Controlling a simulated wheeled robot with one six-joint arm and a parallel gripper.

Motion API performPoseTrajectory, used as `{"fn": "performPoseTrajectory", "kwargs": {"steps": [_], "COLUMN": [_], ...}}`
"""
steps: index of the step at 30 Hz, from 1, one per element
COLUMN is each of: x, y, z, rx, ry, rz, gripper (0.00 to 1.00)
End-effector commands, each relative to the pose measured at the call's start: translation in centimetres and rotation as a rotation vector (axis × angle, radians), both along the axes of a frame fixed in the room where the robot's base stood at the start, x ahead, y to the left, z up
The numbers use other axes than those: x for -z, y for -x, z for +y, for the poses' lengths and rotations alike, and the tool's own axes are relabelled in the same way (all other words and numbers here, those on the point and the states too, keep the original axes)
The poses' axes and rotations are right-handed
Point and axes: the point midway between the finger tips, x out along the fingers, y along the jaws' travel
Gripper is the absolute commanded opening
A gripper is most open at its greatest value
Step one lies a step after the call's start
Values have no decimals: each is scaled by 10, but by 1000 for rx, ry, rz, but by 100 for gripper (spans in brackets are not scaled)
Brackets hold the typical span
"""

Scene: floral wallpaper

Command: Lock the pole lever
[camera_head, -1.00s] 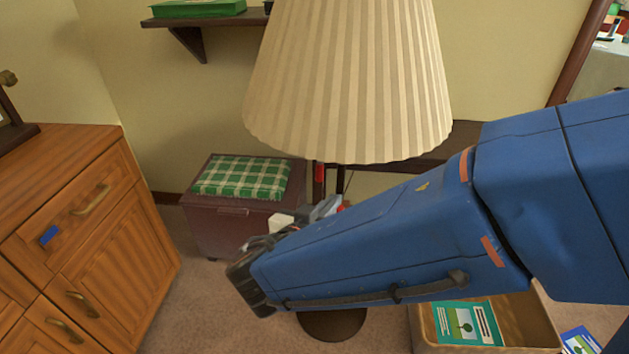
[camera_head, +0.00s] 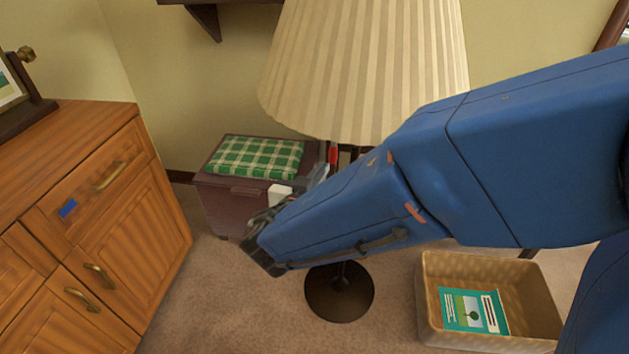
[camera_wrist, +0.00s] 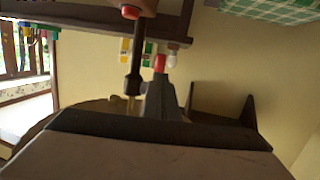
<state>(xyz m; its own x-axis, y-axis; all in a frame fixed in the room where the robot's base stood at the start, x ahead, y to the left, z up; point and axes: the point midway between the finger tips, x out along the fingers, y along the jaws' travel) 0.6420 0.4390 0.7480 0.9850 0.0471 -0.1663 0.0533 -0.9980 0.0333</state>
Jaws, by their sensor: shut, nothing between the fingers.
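A red piece (camera_head: 333,154), which looks like part of the pole lever, shows below the shade. In the wrist view a black rod with a red end (camera_wrist: 133,60) is close by; I cannot tell for certain that it is the lever. My gripper (camera_wrist: 160,65), grey with a red tip, is shut and empty beside this rod. Whether they touch is unclear. In the head view my arm covers the middle of the pole.
A maroon chest (camera_head: 235,207) with a green plaid cushion (camera_head: 255,158) stands behind. A wooden cabinet (camera_head: 120,225) is at the left. A wicker basket (camera_head: 430,300) holding a green booklet (camera_head: 472,311) is at the lower right.

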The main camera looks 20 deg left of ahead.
Motion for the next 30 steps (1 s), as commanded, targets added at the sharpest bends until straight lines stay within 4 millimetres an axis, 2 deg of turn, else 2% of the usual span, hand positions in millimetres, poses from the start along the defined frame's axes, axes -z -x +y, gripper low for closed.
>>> {"fn": "performPoseTrajectory", "kwargs": {"steps": [3, 9, 15, 26, 30], "x": [4, 7, 9, 9, 15], "y": [-19, -42, -50, -51, -63], "z": [0, 1, 2, 2, 3], "rx": [3, 2, 1, 1, 3], "ry": [0, 0, -1, 0, 3], "rz": [0, 1, 1, 1, 1], "gripper": [0, 0, 0, 0, 0]}}
